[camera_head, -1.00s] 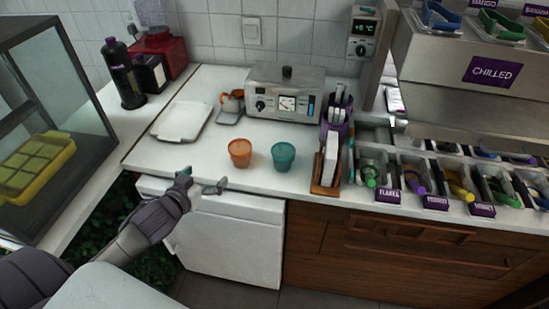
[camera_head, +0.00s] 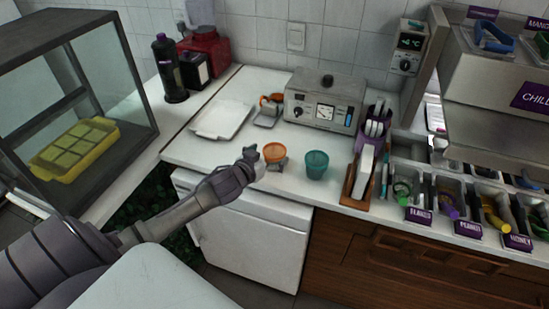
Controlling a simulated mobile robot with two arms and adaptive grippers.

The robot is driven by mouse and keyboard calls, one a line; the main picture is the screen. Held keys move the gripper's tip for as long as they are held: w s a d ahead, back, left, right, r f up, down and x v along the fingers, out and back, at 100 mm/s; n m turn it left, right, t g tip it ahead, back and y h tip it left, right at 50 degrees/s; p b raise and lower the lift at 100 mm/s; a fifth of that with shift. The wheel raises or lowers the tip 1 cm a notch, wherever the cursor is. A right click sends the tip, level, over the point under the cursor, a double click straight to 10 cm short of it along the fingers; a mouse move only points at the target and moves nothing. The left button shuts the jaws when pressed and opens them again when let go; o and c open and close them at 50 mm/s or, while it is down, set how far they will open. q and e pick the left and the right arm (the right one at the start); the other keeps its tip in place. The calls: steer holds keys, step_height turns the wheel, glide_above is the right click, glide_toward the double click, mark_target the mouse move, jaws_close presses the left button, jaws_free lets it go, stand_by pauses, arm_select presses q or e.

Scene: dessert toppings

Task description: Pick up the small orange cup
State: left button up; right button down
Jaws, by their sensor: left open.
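The small orange cup (camera_head: 274,152) stands upright on the white counter near its front edge. A teal cup (camera_head: 316,164) stands just to its right. My left gripper (camera_head: 266,162) is at the orange cup's near left side, reaching in from the left. One finger is left of the cup and the other shows low in front of it. The jaws are open, and the cup's lower part is partly hidden behind them. I cannot tell whether the fingers touch it. My right gripper is not in view.
A white tray (camera_head: 222,119) and a metal appliance (camera_head: 322,103) stand behind the cups. A wooden holder (camera_head: 357,188) and topping bins (camera_head: 450,206) are to the right. A glass case (camera_head: 128,87) with a yellow tray (camera_head: 75,150) is at left.

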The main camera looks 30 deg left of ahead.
mark_target(280, 147)
arm_select(q)
steer(key=x, duration=0.3)
steer(key=shift+w, duration=0.1)
steer(key=c, duration=0.9)
steer(key=shift+r, duration=0.1)
